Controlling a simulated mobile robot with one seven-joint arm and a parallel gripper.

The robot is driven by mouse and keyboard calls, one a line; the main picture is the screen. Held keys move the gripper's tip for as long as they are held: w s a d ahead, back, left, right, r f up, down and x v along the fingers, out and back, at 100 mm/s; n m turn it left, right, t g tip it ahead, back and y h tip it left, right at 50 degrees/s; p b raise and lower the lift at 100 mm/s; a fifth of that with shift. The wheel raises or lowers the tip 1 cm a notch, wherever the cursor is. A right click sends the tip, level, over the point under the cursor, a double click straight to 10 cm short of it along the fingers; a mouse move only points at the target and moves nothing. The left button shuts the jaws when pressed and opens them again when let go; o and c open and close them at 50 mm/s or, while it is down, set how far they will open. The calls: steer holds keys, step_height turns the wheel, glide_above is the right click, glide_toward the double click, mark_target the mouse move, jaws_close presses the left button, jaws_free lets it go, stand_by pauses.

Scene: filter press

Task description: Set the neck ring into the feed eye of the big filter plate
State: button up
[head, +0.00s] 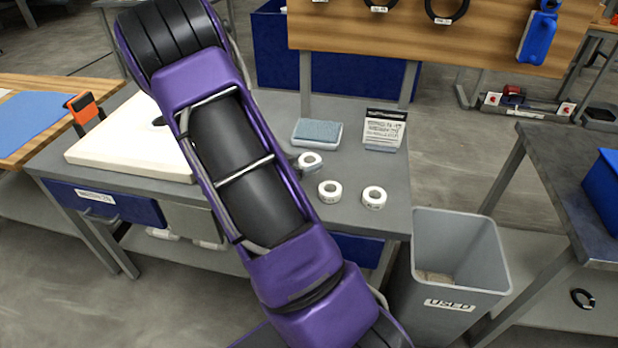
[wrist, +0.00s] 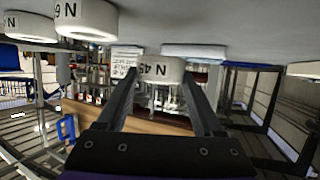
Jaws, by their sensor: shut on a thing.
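The big filter plate (head: 125,145) is a thick white slab lying flat on the left of the grey bench. Its dark feed eye (head: 158,122) shows in part beside my arm, which hides the plate's right side. My gripper (wrist: 163,78) is shut on a white neck ring (wrist: 158,69) marked "N 45", at the bench surface; I cannot tell whether it is lifted. The held ring also shows in the head view (head: 311,161), beside my arm. Two other white rings stand on the bench, one nearer the middle (head: 329,190) and one to the right (head: 374,198).
A blue-topped pad (head: 317,132) and a printed card stand (head: 384,130) are behind the rings. A grey bin marked "USED" (head: 460,245) stands at the bench's right end. An orange-and-black tool (head: 85,110) is at the plate's left.

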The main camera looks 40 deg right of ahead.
steer(key=shift+f+b, duration=0.35)
steer(key=shift+f, duration=1.7)
steer(key=shift+f, duration=0.1)
steer(key=shift+f, duration=0.15)
steer(key=o, duration=1.1)
